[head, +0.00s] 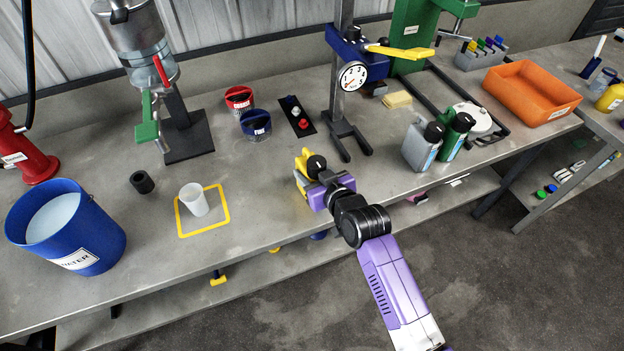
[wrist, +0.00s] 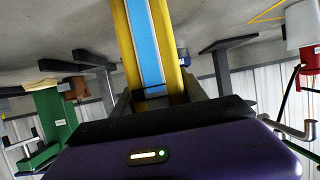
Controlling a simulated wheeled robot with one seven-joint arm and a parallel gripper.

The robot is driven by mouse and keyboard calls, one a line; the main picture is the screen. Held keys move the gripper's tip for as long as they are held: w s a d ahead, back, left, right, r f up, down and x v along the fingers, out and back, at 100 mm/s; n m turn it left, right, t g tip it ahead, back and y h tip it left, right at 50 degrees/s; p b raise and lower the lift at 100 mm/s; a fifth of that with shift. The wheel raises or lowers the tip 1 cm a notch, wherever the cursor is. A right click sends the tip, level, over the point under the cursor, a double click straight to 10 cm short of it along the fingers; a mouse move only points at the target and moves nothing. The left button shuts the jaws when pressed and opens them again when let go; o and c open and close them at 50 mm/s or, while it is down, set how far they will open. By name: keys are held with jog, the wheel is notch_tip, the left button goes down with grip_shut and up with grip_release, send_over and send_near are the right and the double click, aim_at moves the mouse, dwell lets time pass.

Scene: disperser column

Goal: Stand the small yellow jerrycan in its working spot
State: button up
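The small yellow jerrycan (head: 303,160) has a dark cap and is near the front edge of the bench, partly hidden behind my purple gripper (head: 313,188). In the wrist view the yellow jerrycan (wrist: 129,30) shows its blue label between the two dark fingers of my gripper (wrist: 158,94), which look closed on its sides. Whether its base touches the bench cannot be told. A yellow square outline (head: 228,219) is marked on the bench to the left, with a white cup (head: 194,200) standing within it.
A blue water bucket (head: 68,232) and black ring (head: 142,182) stand at left. Behind are red (head: 239,98) and blue (head: 256,125) tubs and a gauge stand (head: 352,77). Grey (head: 421,146) and green (head: 455,137) jerrycans stand right. The bench between outline and gripper is clear.

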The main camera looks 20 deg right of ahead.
grip_shut()
jog(key=shift+r, duration=0.1)
jog(key=shift+r, duration=0.1)
